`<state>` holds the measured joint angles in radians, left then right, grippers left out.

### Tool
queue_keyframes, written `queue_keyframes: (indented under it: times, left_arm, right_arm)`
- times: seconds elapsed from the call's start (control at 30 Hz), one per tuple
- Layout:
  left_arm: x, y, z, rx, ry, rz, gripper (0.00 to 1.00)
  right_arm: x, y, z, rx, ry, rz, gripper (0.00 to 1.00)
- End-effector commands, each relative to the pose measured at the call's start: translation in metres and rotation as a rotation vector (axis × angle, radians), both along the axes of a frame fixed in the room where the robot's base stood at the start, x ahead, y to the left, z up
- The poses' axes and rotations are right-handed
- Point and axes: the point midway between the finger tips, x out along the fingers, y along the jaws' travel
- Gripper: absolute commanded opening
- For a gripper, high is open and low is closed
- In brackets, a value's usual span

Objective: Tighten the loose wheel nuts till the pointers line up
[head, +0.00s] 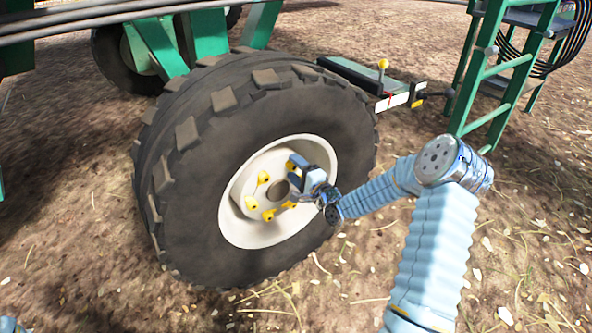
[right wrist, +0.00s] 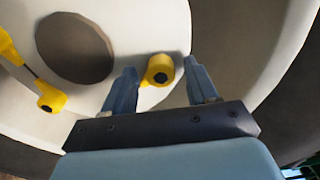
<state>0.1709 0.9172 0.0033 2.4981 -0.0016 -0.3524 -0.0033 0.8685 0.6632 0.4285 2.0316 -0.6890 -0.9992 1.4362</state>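The wheel (head: 275,190) has a cream rim with yellow pointers on its nuts around a dark central hub hole (head: 276,192). Several yellow pointers show, such as one at the upper left (head: 263,177) and one at the lower left (head: 251,203). My right gripper (head: 297,178) is at the right side of the hub. In the right wrist view my right gripper (right wrist: 160,82) is open, with a yellow nut pointer (right wrist: 158,71) between and just beyond its fingertips. Contact cannot be told. Another pointer (right wrist: 50,97) lies left of the fingers. My left gripper is not in view.
A thick black tyre (head: 190,180) surrounds the rim. A green frame part with a yellow-knobbed lever (head: 383,65) stands behind the tyre, and a green ladder (head: 500,70) is at the upper right. The ground is bare soil with straw and onion skins.

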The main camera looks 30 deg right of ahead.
Motion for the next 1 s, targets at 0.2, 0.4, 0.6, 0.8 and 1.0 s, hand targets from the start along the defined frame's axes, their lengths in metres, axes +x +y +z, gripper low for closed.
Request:
queue_keyframes:
  times: [0.2, 0.4, 0.6, 0.8, 1.0]
  left_arm:
    - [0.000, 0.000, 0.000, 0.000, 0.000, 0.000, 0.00]
    - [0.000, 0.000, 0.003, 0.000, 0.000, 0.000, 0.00]
    - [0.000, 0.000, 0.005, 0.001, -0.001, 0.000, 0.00]
    - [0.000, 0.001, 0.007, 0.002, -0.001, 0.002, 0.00]
    - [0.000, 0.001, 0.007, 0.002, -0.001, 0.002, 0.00]
  right_arm:
    - [-0.005, -0.001, 0.001, -0.001, -0.001, 0.000, 0.58]
    - [-0.040, -0.004, 0.001, -0.002, 0.002, -0.002, 0.58]
    - [-0.090, -0.008, 0.001, 0.000, 0.003, -0.004, 0.58]
    - [-0.126, -0.011, 0.000, 0.000, 0.001, -0.002, 0.58]
    - [-0.138, -0.011, 0.000, 0.001, 0.001, -0.001, 0.58]
